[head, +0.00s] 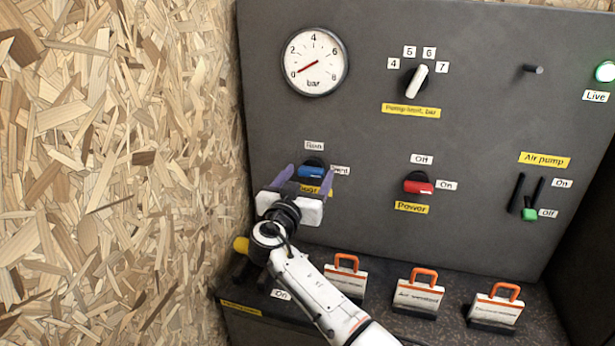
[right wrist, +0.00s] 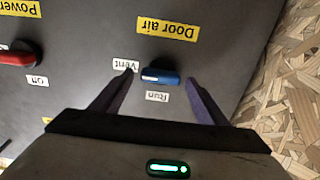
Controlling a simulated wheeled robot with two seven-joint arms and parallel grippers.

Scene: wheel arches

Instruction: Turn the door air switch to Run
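The blue door air switch (head: 311,172) is on the dark panel, with a Run label (head: 314,146) above it and a Vent label (head: 341,170) to its right. Its handle lies level, its white-marked end towards Vent; this shows in the right wrist view (right wrist: 161,76). My right gripper (head: 310,170) is open in front of the switch, one purple finger on each side. In the right wrist view the fingers (right wrist: 162,76) stand apart from the handle with gaps. The door air label is partly hidden by the gripper in the head view. My left gripper is not in view.
A red power switch (head: 418,183) is to the right, with a pump limit knob (head: 417,80) and a gauge (head: 314,62) above. Orange-handled blocks (head: 419,292) stand on the ledge below. A yellow knob (head: 240,244) is at lower left, near the chipboard wall (head: 120,180).

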